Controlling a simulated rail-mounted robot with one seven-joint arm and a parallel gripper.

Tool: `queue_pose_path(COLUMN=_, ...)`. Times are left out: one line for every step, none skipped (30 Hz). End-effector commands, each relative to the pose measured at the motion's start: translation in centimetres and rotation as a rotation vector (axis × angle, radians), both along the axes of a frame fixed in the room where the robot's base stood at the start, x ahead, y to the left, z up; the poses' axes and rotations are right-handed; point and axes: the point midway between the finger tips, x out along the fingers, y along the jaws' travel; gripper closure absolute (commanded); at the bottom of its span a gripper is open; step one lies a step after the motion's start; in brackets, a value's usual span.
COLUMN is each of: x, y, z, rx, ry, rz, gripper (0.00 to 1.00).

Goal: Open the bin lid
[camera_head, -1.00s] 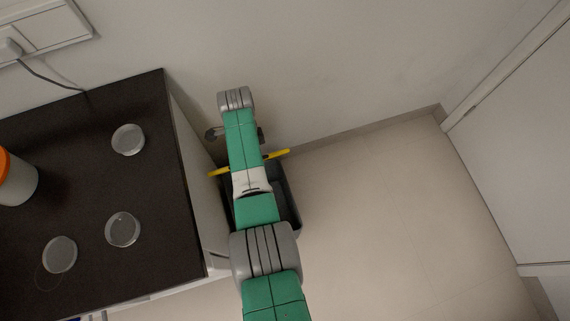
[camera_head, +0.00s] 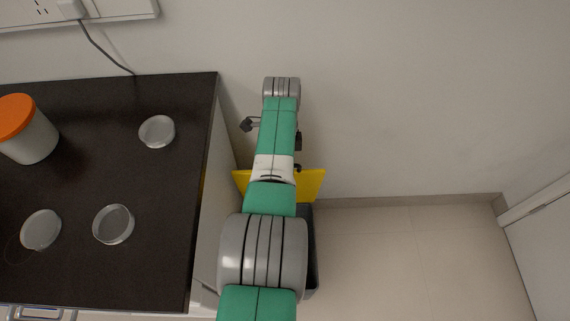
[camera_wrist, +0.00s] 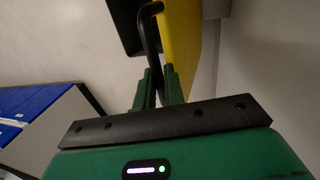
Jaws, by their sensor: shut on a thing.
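The dark bin (camera_head: 312,250) stands on the floor between the counter and the open floor, partly hidden under my arm in the head view. Its yellow lid (camera_head: 312,184) shows a broad face on both sides of my arm and is tilted up at the wall end of the bin. In the wrist view, my gripper (camera_wrist: 160,74) has its green fingers shut on the black handle (camera_wrist: 147,38) of the yellow lid (camera_wrist: 183,40). The dark bin (camera_wrist: 122,25) shows at the top there. My arm hides the fingers in the head view.
A dark counter (camera_head: 90,265) stands close on the left, with several clear round dishes (camera_head: 157,131) and an orange-lidded jar (camera_head: 35,138). The wall (camera_head: 420,90) is just behind the lid. The floor (camera_head: 400,260) to the right is clear.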

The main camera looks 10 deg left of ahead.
Motion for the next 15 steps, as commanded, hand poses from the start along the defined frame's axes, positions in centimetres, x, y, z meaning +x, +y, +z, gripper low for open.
queue_pose_path(x=-0.12, y=0.05, z=-0.18, rx=0.0, ry=0.003, rz=0.002, gripper=1.0)
queue_pose_path(x=-0.11, y=0.05, z=-0.16, rx=0.0, ry=0.003, rz=0.002, gripper=1.0)
queue_pose_path(x=-0.1, y=0.05, z=-0.14, rx=0.0, ry=0.003, rz=0.002, gripper=1.0)
queue_pose_path(x=-0.09, y=0.05, z=-0.12, rx=0.0, ry=0.002, rz=0.002, gripper=0.87)
queue_pose_path(x=-0.09, y=0.05, z=-0.11, rx=0.0, ry=0.002, rz=0.002, gripper=0.81)
queue_pose_path(x=-0.07, y=0.04, z=-0.07, rx=0.0, ry=0.002, rz=0.002, gripper=0.74)
queue_pose_path(x=-0.06, y=0.05, z=-0.04, rx=0.0, ry=0.002, rz=0.002, gripper=0.68)
queue_pose_path(x=-0.05, y=0.04, z=-0.02, rx=0.0, ry=0.001, rz=0.002, gripper=0.67)
queue_pose_path(x=-0.03, y=0.03, z=0.01, rx=0.0, ry=0.001, rz=0.002, gripper=0.67)
queue_pose_path(x=-0.02, y=0.03, z=0.03, rx=0.0, ry=0.001, rz=0.001, gripper=0.67)
queue_pose_path(x=-0.01, y=0.03, z=0.05, rx=0.0, ry=0.0, rz=0.001, gripper=0.67)
queue_pose_path(x=0.0, y=0.02, z=0.07, rx=0.0, ry=0.0, rz=0.001, gripper=0.67)
queue_pose_path(x=0.02, y=0.01, z=0.09, rx=0.0, ry=0.0, rz=0.001, gripper=0.67)
queue_pose_path(x=0.02, y=0.01, z=0.1, rx=0.0, ry=0.0, rz=0.001, gripper=0.67)
queue_pose_path(x=0.04, y=0.01, z=0.19, rx=0.0, ry=-0.001, rz=0.001, gripper=0.67)
